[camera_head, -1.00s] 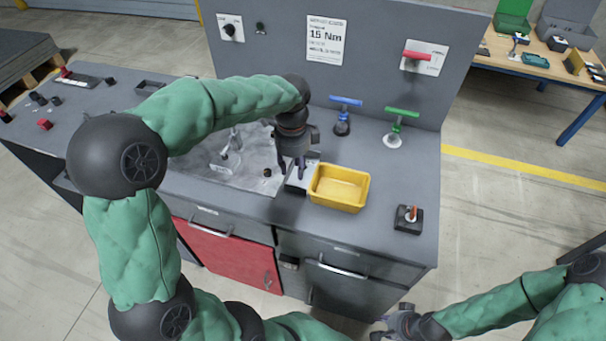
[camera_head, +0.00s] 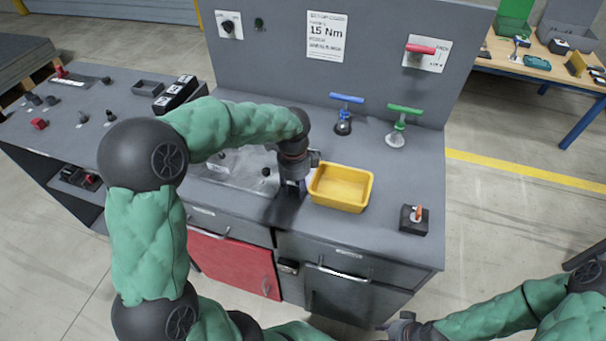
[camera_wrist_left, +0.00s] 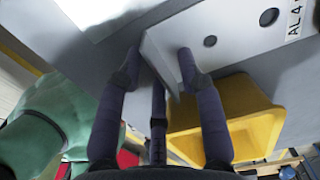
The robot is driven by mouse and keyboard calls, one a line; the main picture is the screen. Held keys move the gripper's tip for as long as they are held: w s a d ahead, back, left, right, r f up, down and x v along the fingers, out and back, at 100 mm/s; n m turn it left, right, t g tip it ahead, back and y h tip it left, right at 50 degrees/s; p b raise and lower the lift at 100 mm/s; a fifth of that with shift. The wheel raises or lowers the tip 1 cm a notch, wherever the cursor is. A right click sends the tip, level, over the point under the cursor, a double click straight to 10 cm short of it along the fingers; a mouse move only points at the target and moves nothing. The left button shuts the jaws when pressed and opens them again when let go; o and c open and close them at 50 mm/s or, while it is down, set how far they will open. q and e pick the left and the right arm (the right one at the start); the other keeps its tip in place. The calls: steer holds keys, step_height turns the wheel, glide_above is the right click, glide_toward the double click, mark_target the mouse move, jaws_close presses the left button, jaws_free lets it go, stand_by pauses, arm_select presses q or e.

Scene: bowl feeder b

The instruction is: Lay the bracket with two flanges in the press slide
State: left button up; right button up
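A pale grey metal piece with round holes and a partly cut-off "AL 4" marking (camera_wrist_left: 238,30) fills the upper right of the left wrist view; it looks like the bracket. My left gripper (camera_head: 293,193) points down at the counter, just left of the yellow bin. In the left wrist view its fingers (camera_wrist_left: 160,58) stand apart on either side of the piece's edge, with no clear contact. In the head view the gripper hides most of the piece. My right gripper (camera_head: 396,326) is at the bottom edge, partly cut off. I cannot pick out the press slide.
The yellow bin (camera_head: 341,187) stands close to the right of my left gripper. Blue (camera_head: 345,115) and green (camera_head: 401,125) handled tools stand behind it. A black block with an orange-tipped lever (camera_head: 414,218) is at the front right. The counter between is clear.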

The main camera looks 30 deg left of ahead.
arm_select(q)
steer(key=shift+r, duration=0.1)
steer(key=shift+c, duration=0.3)
jaws_close()
steer(key=shift+r, duration=0.1)
steer(key=shift+w+r+p, duration=0.1)
steer(key=shift+r+p, duration=0.2)
steer(key=shift+r, duration=0.3)
step_height(320, 180, up, 2)
steer(key=shift+r+p, duration=0.1)
steer(key=shift+p, duration=0.35)
steer(key=s+d+r+p, duration=0.4)
steer(key=s+d+r, duration=0.4)
steer(key=s, duration=0.3)
steer(key=shift+s+r, duration=0.35)
steer(key=shift+r, duration=0.35)
